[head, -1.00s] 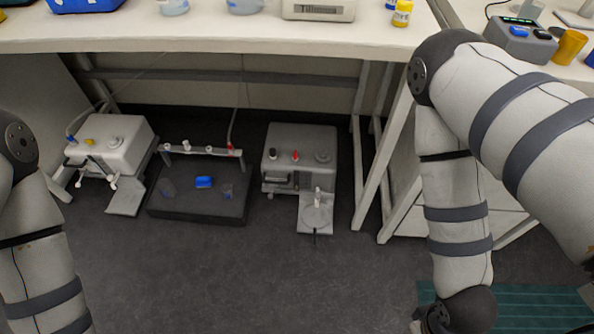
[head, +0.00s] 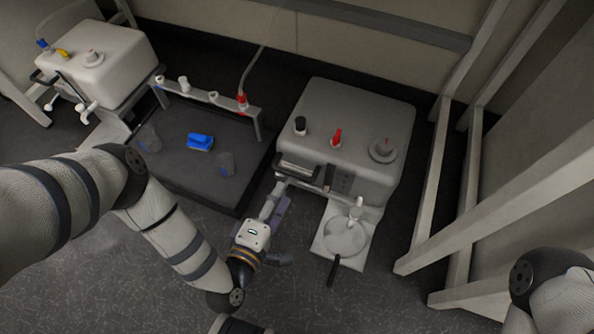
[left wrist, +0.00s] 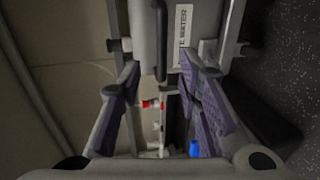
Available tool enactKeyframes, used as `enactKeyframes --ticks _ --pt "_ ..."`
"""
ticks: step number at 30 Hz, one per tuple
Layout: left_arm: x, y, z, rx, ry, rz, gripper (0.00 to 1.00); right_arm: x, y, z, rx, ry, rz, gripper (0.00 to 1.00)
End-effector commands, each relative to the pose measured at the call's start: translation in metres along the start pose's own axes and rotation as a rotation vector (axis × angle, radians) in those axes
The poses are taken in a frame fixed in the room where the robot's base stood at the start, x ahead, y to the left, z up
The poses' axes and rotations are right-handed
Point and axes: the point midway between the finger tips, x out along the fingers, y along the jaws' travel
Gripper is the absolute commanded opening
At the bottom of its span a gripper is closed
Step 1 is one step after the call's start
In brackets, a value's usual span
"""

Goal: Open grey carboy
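The grey carboy (head: 352,112) stands on the floor right of the dark tray. On its top are a black cap (head: 300,125), a red fitting (head: 337,136) and a wide round grey lid (head: 384,149), which is seated on its neck. My left gripper (head: 276,205) is low at the carboy's front left corner, below the front handle (head: 298,170). In the left wrist view the gripper (left wrist: 160,88) has its purple-padded fingers apart, with nothing held between them. A labelled grey surface (left wrist: 182,30) lies ahead. My right gripper is out of view.
A white carboy (head: 98,70) stands at the far left. The dark tray (head: 190,165) holds a blue object (head: 200,141) and two clear cups under a tube rack (head: 225,103). Bench legs (head: 425,190) stand to the right.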

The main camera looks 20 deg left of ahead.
Motion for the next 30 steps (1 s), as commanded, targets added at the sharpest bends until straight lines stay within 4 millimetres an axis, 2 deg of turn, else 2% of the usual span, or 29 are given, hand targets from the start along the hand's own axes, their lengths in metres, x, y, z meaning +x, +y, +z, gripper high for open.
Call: enactKeyframes --ticks 3,6,10,14,20,21,24,25,30 --pt "0.033 -0.005 -0.001 0.001 0.001 -0.001 0.31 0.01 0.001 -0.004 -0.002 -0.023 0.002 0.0" --pt "0.055 -0.005 0.0 0.001 0.001 -0.004 0.31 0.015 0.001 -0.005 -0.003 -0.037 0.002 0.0" --pt "0.074 -0.005 0.0 0.002 -0.001 -0.005 0.31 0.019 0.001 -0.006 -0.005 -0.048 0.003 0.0" --pt "0.081 -0.003 0.001 0.002 -0.002 -0.005 0.31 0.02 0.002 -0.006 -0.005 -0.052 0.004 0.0" --pt "0.082 -0.002 0.001 0.002 -0.002 -0.005 0.31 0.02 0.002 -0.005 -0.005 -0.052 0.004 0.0" --pt "0.082 -0.002 0.001 0.002 -0.002 -0.005 0.27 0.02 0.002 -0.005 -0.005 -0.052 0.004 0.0" --pt "0.081 -0.002 0.001 0.002 -0.002 -0.005 0.04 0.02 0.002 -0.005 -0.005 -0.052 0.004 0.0" --pt "0.081 -0.002 0.001 0.002 -0.002 -0.005 0.0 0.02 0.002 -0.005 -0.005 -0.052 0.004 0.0" --pt "0.081 -0.002 0.001 0.002 -0.002 -0.005 0.0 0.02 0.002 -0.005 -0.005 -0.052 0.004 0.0"
